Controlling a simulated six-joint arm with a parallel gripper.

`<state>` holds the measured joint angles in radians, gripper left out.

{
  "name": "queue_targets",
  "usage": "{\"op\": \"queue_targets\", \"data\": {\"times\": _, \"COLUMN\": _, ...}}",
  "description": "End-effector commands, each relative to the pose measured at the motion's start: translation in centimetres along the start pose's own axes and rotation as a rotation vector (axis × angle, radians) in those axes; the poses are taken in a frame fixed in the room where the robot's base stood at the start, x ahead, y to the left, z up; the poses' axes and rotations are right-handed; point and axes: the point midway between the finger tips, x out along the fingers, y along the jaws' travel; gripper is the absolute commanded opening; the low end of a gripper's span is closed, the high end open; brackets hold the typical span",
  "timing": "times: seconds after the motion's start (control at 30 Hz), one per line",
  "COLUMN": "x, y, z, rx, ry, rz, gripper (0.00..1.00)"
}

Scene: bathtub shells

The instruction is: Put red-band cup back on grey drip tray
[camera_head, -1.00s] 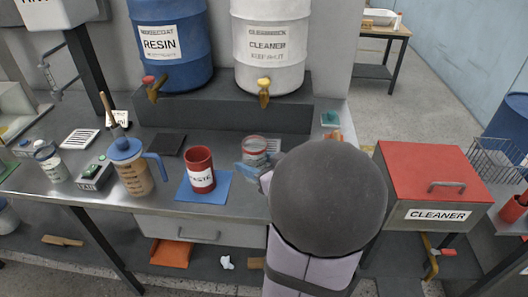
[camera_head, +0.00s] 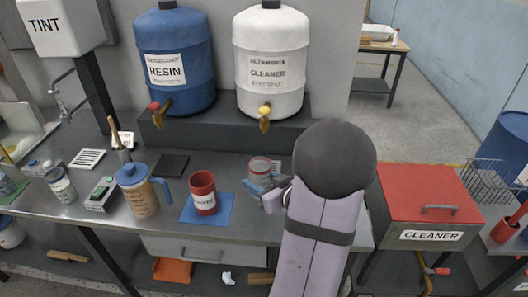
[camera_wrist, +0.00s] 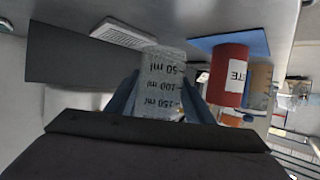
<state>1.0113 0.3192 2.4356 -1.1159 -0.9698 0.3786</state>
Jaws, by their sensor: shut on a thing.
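The red-band cup (camera_head: 259,166) is a small clear cup with a red band near its rim, right of the red cup in the head view. The wrist view is upside down and shows its body (camera_wrist: 162,75) with ml marks between my blue fingers. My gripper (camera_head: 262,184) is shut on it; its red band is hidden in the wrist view. I cannot tell whether its base touches the bench. A pale slotted tray (camera_head: 87,159) lies farther left. I cannot tell which is the drip tray.
A red cup (camera_head: 203,190) stands on a blue mat (camera_head: 224,213), with a blue-lidded jug (camera_head: 140,192) to its left. A dark riser (camera_head: 220,130) with two barrels runs along the back. Bare bench shows between the held cup and the dark square.

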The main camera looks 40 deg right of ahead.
Motion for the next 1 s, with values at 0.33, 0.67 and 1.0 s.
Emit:
{"op": "queue_targets", "data": {"times": 0.33, "x": 5.8, "y": 5.2, "z": -2.5, "rx": -0.003, "ry": 0.002, "rz": -0.002, "gripper": 0.23}}
{"op": "queue_targets", "data": {"times": 0.67, "x": 8.9, "y": 8.2, "z": -3.7, "rx": -0.003, "ry": 0.001, "rz": 0.0, "gripper": 0.23}}
{"op": "queue_targets", "data": {"times": 1.0, "x": 9.5, "y": 8.7, "z": -3.9, "rx": -0.002, "ry": 0.002, "rz": 0.0, "gripper": 0.23}}
